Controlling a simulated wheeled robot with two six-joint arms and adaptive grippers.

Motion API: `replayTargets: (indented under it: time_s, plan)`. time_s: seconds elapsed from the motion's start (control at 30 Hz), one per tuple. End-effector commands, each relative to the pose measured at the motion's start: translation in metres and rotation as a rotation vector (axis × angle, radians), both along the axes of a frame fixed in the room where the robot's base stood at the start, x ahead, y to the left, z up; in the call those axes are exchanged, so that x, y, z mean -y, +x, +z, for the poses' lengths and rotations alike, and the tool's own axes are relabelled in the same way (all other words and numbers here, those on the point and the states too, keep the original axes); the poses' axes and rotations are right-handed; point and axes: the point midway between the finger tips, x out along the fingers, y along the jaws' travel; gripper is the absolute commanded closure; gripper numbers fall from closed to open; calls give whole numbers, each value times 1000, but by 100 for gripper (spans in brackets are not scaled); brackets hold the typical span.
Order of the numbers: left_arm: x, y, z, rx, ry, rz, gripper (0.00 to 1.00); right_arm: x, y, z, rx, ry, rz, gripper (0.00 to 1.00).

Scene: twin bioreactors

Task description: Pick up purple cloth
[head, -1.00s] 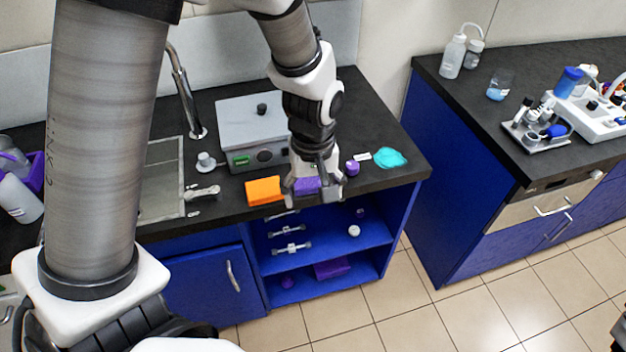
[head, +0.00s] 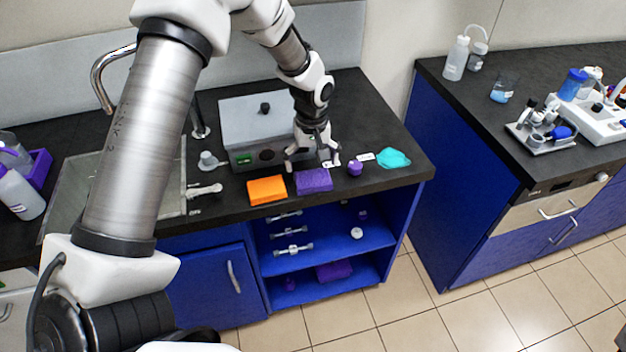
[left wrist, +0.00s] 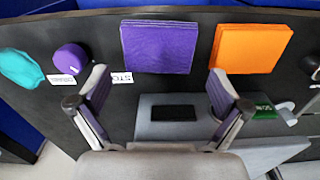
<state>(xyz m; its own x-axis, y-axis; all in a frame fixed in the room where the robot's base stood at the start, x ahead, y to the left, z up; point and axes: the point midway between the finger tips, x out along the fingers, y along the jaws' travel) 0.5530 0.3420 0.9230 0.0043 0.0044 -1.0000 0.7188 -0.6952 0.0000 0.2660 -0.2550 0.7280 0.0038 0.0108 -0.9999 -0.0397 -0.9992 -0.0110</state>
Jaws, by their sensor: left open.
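The purple cloth (head: 314,181) is a folded, flat square near the front edge of the black counter. In the left wrist view it is a purple square (left wrist: 159,45) at top centre, between and beyond my fingertips. My left gripper (head: 312,163) is open and empty, just behind the cloth on the wall side, apart from it. In the left wrist view its two fingers (left wrist: 160,82) are spread wide. A white label is partly hidden by one finger. My right gripper is not visible.
An orange folded cloth (head: 267,190) lies left of the purple one. A small purple round object (head: 355,168) and a turquoise cloth (head: 393,158) lie to the right. A grey box device (head: 255,128) stands close behind. Open shelves are below the counter.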

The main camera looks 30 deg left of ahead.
Motion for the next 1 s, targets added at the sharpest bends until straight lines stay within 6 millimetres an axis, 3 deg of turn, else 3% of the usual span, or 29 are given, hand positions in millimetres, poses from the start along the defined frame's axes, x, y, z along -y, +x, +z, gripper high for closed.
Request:
replayTargets:
  time_s: [0.2, 0.43, 0.47, 0.53, 1.0]
  plan:
    - [2, -2, -36, -3, 0, 1, 0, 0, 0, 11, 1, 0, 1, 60]
    - [2, -1, -41, 0, 0, 0, 0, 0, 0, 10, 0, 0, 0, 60]
    - [2, -1, -41, 0, 0, 0, 7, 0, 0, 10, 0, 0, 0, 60]
    - [2, -1, -41, 0, 0, 0, 30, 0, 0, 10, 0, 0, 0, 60]
    - [2, -1, -37, 1, -1, 0, 35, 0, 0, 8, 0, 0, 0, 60]
